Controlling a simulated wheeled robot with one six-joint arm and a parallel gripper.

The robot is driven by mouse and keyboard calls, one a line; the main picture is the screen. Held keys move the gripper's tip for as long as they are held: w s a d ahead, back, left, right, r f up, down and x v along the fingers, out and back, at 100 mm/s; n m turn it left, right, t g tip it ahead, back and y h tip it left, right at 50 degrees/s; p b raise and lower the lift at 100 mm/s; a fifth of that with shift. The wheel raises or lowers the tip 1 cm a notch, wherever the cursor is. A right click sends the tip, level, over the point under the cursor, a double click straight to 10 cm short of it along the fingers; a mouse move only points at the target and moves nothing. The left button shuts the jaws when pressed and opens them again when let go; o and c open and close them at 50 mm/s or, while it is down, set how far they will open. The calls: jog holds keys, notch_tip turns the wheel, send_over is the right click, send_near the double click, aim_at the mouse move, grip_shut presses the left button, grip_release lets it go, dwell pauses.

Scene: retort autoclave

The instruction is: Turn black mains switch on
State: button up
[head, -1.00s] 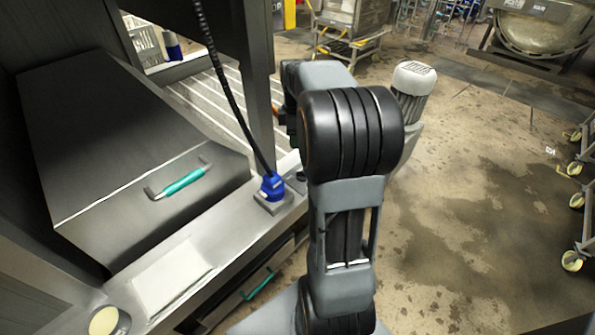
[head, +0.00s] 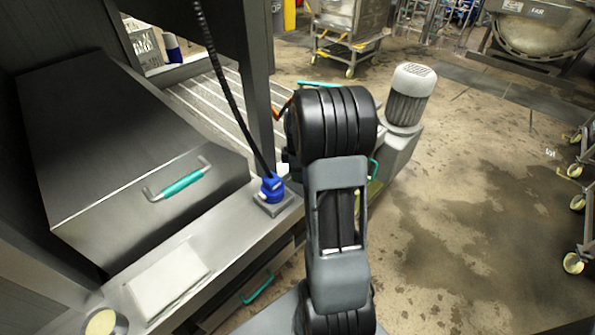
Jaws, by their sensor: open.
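I cannot make out a black mains switch in the head view. My gripper does not show; my own arm stands in the middle of the picture and hides what lies behind it. A blue connector (head: 271,187) with a black coiled cable (head: 228,95) sits on a small plate on the steel ledge, left of my arm.
A steel box lid (head: 125,150) with a teal handle (head: 180,184) is at the left. A grey motor (head: 409,95) stands just right of my arm. A wheeled steel cart (head: 345,30) is behind. The wet floor (head: 470,210) at the right is mostly clear, with trolley wheels (head: 573,262) at its edge.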

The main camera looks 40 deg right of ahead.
jog(key=shift+c, duration=0.3)
grip_shut()
dwell(0.4)
jog(key=m, duration=0.4)
jog(key=shift+w+d, duration=0.2)
jog(key=m, duration=0.4)
jog(key=shift+w+d+m, duration=0.15)
jog(key=shift+d+m, duration=0.1)
jog(key=shift+m, duration=0.05)
jog(key=m, duration=0.4)
jog(key=shift+d+p, duration=0.3)
jog(key=shift+d, duration=0.05)
jog(key=shift+d+m, duration=0.15)
jog(key=shift+m, duration=1.15)
jog(key=shift+d+m, duration=0.1)
jog(key=shift+m, duration=1.2)
